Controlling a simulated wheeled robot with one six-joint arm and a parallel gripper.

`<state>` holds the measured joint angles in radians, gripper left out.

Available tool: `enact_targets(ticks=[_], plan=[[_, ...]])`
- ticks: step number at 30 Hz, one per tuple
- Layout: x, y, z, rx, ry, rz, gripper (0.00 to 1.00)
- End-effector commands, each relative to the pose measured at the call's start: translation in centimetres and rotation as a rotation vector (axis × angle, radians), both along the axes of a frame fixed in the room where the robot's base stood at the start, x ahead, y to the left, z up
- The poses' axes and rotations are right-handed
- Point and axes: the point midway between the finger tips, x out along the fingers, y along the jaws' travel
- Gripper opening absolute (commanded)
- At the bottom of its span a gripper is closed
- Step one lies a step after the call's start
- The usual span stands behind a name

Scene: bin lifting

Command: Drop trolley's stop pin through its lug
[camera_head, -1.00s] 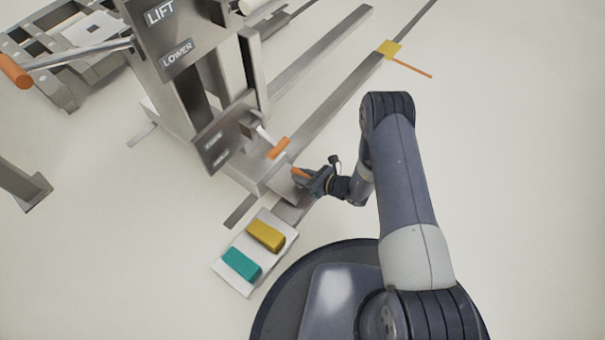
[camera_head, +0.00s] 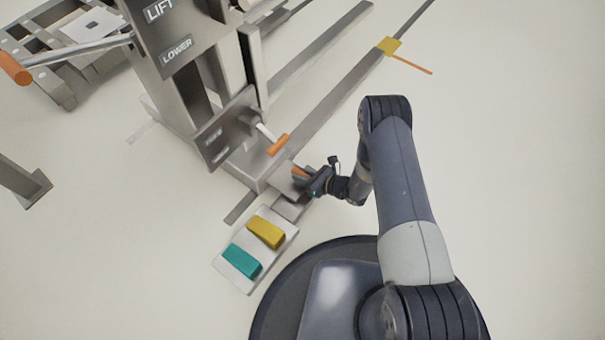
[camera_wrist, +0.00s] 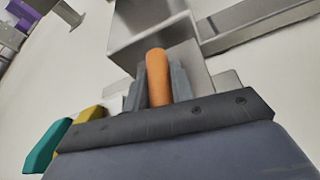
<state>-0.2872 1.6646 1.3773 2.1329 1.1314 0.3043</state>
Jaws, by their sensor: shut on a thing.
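The grey metal trolley (camera_head: 178,80) stands at the upper left with its mast and rails. My gripper (camera_head: 304,174) is low beside the trolley's near foot. In the wrist view my gripper (camera_wrist: 158,88) has its two grey fingers closed on either side of an orange upright rod, which I take as the stop pin (camera_wrist: 158,68). Its orange top also shows in the head view (camera_head: 298,171). Its lower end is hidden behind the gripper body. A grey block and plate lie just behind it; I cannot make out the lug or whether the pin is in it.
A pale plate with a yellow pedal (camera_head: 265,232) and a teal pedal (camera_head: 243,262) lies on the floor nearby. An orange-tipped lever (camera_head: 278,145) juts out just above my gripper. A rail with a yellow marker (camera_head: 389,47) runs upper right.

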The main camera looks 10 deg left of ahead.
Motion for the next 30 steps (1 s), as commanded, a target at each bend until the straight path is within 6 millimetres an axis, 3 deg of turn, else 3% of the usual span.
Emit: enact_targets(ticks=[5,6,15,30], plan=[[0.03,0.01,0.05,0.001,-0.001,0.000,0.00],[0.03,0.01,0.05,0.001,-0.001,0.000,0.26],[0.02,0.01,0.04,0.001,0.000,0.000,0.49],[0.05,0.01,0.93,0.001,-0.001,0.000,0.49]])
